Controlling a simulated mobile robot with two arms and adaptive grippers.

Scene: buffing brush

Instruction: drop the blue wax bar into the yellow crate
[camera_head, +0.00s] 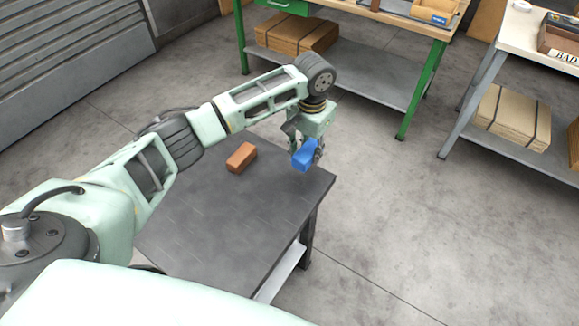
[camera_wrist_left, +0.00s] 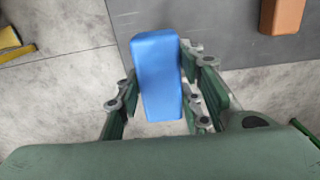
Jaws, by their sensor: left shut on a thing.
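The blue wax bar (camera_head: 304,157) is held in my left gripper (camera_head: 306,149), over the far right corner of the dark table in the head view. In the left wrist view the blue bar (camera_wrist_left: 157,70) stands lengthwise between the two fingers, which are shut on it. Part of it overlaps the table edge and part shows against the floor. A yellow piece (camera_wrist_left: 12,43) is cut off at the left edge of the wrist view; I cannot tell whether it is the crate. No yellow crate shows in the head view. My right gripper is out of view.
An orange-brown bar (camera_head: 241,157) lies on the dark table (camera_head: 225,215), left of my gripper; it also shows in the wrist view (camera_wrist_left: 283,14). A green-legged workbench (camera_head: 412,90) and a pale table (camera_head: 500,140) stand beyond.

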